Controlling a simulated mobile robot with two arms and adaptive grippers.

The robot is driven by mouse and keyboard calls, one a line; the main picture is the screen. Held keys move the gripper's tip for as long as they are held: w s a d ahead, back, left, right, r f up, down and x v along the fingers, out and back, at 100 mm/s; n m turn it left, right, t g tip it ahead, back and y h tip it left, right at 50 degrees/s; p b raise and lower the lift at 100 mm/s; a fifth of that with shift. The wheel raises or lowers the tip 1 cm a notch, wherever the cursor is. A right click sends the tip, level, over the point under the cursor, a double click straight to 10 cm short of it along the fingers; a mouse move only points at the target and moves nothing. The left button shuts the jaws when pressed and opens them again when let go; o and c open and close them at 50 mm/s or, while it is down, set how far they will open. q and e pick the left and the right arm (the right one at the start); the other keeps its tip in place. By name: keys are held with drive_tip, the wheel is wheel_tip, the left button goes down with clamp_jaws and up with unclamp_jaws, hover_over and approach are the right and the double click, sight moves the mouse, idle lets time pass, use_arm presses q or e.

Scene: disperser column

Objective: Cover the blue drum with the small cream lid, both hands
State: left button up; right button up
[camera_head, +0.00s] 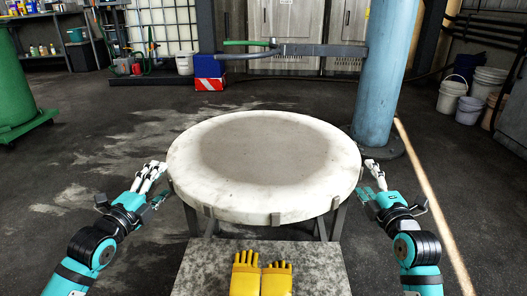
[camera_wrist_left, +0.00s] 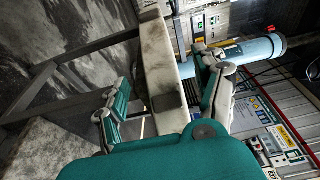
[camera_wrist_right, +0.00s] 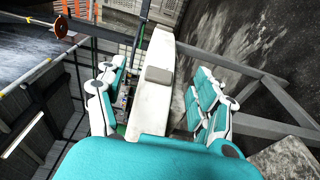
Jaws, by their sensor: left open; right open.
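A round cream lid (camera_head: 265,200) with a grey, worn top lies flat on a dark metal stand in the middle of the head view. My left gripper (camera_head: 157,186) is open at the lid's left edge. In the left wrist view the lid's rim (camera_wrist_left: 160,62) runs between its spread fingers. My right gripper (camera_head: 369,180) is open at the lid's right edge. In the right wrist view the rim (camera_wrist_right: 156,110) likewise lies between the spread fingers. I cannot tell whether any finger touches it. I see no drum that is clearly blue.
A grey speckled platform (camera_head: 205,268) with yellow gloves (camera_head: 262,275) is in front of the lid. A blue column (camera_head: 382,75) stands behind right. A green drum (camera_head: 15,95) is at far left, pale buckets (camera_head: 451,97) at right. Open floor lies on both sides.

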sight(173, 170)
use_arm(q)
drive_tip(key=x, duration=0.6)
use_arm(e)
drive_tip(key=w, duration=0.6)
drive_tip(key=shift+a, duration=0.2)
use_arm(q)
clamp_jaws()
use_arm(e)
clamp_jaws()
